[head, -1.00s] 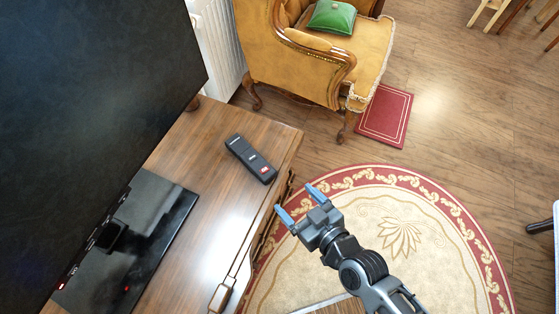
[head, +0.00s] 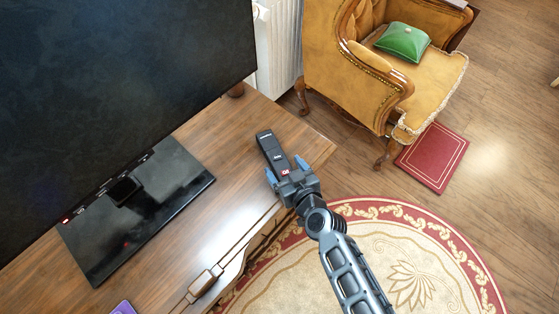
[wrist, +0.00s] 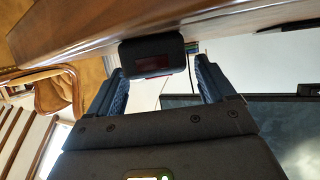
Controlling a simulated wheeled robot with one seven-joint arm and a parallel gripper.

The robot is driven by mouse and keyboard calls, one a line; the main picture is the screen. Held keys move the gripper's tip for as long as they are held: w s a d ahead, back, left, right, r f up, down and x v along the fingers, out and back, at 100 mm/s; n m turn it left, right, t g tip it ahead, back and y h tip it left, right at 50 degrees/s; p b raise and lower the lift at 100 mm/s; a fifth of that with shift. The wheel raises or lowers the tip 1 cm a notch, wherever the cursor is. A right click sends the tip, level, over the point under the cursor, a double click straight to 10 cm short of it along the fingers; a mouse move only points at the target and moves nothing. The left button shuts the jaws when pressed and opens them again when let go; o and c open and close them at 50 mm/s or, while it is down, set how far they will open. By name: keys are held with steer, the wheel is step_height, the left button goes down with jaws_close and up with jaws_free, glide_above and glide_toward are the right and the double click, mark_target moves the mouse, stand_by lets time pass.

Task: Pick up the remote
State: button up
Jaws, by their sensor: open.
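The black remote (head: 271,150) lies on the wooden cabinet top near its front right corner, its near end towards my gripper. My gripper (head: 285,168) is open, with its blue-tipped fingers at the near end of the remote, one on either side in the head view. In the wrist view the remote (wrist: 153,56) appears end-on between and just beyond the two fingers (wrist: 160,80). I cannot tell whether either finger touches it.
A large dark television (head: 120,80) on a black stand (head: 150,220) occupies the left of the cabinet top (head: 225,165). A yellow armchair (head: 345,75) with a green cushion (head: 402,42) stands beyond the cabinet. A round rug (head: 400,240) covers the floor at right.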

mark_target(276, 158)
steer(key=shift+x, duration=1.4)
steer(key=shift+c, duration=0.2)
steer(key=c, duration=1.1)
steer(key=shift+r, duration=0.15)
